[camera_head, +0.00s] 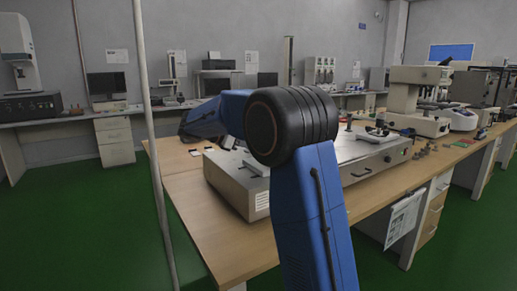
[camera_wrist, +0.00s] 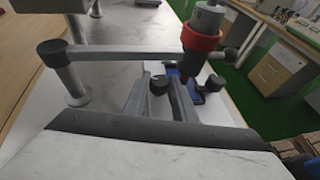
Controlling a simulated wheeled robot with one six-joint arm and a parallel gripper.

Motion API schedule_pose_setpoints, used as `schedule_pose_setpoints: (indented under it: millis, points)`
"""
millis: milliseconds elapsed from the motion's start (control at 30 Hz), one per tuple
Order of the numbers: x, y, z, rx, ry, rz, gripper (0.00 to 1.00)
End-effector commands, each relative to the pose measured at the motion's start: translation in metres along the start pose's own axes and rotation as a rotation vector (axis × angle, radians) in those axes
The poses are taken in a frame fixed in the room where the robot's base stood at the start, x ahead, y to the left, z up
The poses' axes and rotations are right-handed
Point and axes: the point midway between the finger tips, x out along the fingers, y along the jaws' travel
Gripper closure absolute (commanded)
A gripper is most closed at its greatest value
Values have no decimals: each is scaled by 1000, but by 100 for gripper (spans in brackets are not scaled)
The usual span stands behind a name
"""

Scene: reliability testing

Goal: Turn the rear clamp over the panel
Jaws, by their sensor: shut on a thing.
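In the wrist view, two grey fingers of my gripper (camera_wrist: 160,105) reach forward, one on each side of a small black knob (camera_wrist: 158,84), which looks like part of the rear clamp. They are shut on it. A grey metal bar (camera_wrist: 135,53) crosses just beyond, from a black-capped post (camera_wrist: 66,72) on the left to a black ball end at right. A red-collared upright (camera_wrist: 201,38) stands near its right end. I cannot tell which surface is the panel. In the head view, the steel-topped test unit (camera_head: 355,148) stands on the bench; my arm hides my gripper and the clamp.
The wooden bench (camera_head: 192,190) holds the unit, with small loose parts (camera_head: 422,152) to its right. A small fixture (camera_head: 376,133) stands on the unit's right part. A thin pale pole (camera_head: 152,130) rises left of the bench. Green floor (camera_head: 85,215) is clear at left.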

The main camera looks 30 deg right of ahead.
Motion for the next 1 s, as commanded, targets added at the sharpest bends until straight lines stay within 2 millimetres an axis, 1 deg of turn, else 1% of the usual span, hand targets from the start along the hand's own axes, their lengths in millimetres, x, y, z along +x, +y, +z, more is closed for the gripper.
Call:
schedule_pose_setpoints:
  millis: [200, 500, 700, 1000]
  points:
    - [1, 5, 0, 65, 0, -154, 98]
    - [1, 7, 1, 124, 0, -293, 98]
    - [1, 7, 1, 139, 0, -331, 98]
    - [1, 7, 1, 142, 0, -339, 98]
